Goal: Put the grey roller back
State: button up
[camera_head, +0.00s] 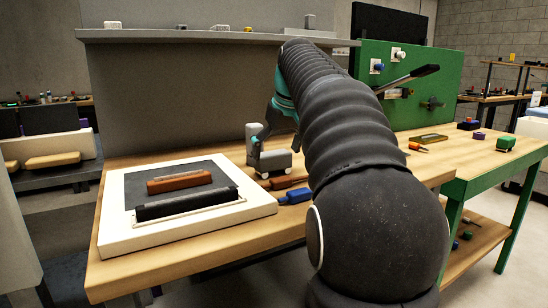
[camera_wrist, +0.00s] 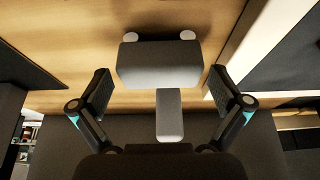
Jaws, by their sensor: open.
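A grey block with small white wheels and an upright handle, which looks like the grey roller (camera_head: 275,161), stands on the wooden bench, right of a white-framed tray (camera_head: 112,232). In the wrist view the roller (camera_wrist: 160,64) lies ahead, with its grey handle (camera_wrist: 169,115) toward me. My gripper (camera_wrist: 160,82) is open. Its two dark fingers stand on either side of the handle, with gaps on both sides and no visible contact. In the head view my arm hides much of the gripper.
The tray holds a brown block (camera_head: 179,182) and a black bar (camera_head: 186,204). Brown-handled and blue-handled (camera_head: 295,196) tools lie close in front of the roller. A grey shelf (camera_head: 200,37) overhangs behind. A green pegboard (camera_head: 430,75) stands at the right.

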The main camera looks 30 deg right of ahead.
jog(key=p+v, duration=0.2)
jog(key=v, duration=0.7)
jog(key=shift+r, duration=0.25)
jog(key=shift+s, duration=0.1)
